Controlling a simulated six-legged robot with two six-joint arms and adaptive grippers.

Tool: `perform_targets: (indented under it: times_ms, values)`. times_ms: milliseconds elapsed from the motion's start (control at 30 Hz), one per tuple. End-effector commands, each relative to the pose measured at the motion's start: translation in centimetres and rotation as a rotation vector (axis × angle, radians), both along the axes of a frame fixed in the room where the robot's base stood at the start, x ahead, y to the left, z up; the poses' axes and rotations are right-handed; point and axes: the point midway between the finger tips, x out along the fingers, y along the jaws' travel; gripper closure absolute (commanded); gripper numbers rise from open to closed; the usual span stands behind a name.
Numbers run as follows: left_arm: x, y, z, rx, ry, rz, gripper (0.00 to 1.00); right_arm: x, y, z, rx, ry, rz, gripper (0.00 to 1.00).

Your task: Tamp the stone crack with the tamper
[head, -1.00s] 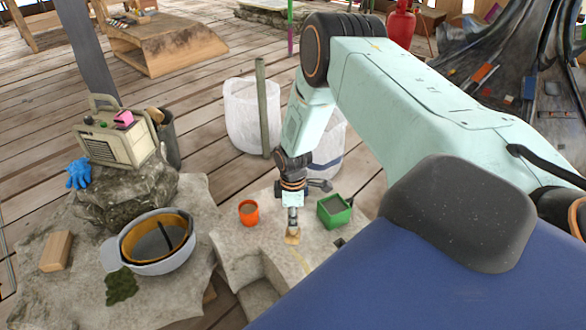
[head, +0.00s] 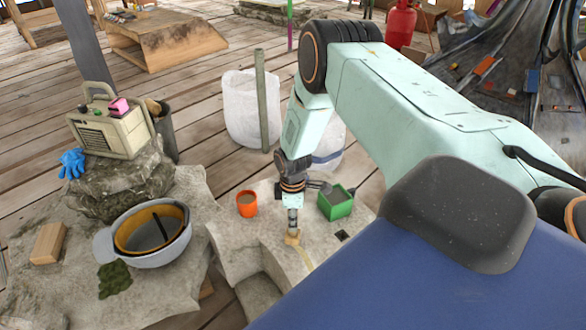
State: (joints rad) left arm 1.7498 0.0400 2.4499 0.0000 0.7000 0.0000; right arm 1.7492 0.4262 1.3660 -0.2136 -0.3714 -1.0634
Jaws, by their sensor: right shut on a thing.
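My right gripper (head: 292,203) points down over the pale stone block (head: 235,237) and is shut on the tamper (head: 293,222). The tamper is upright, with a dark grey shaft and a tan foot (head: 292,239) at its lower end. The foot is at the top of the stone, at the upper end of a yellowish strip that looks like the filled crack (head: 306,260). I cannot tell whether the foot touches the stone. My blue body hides the strip's lower end. My left gripper is not in view.
An orange cup (head: 246,204) stands left of the tamper and a green box (head: 336,207) right of it, both close. An upturned helmet (head: 160,258), a wooden block (head: 48,243) and a radio (head: 108,133) are on the rocks at left. A post (head: 261,100) stands behind.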

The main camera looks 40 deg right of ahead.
Motion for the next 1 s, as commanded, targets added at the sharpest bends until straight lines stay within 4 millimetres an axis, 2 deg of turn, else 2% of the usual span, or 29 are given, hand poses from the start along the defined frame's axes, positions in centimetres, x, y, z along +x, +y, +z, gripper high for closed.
perform_targets:
  times_ms: [467,1000]
  values:
    - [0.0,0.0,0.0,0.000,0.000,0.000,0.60,0.0,0.0,0.0,0.000,-0.001,0.000,1.00]
    - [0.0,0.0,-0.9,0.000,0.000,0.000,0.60,0.0,0.0,-0.9,0.000,-0.001,0.000,1.00]
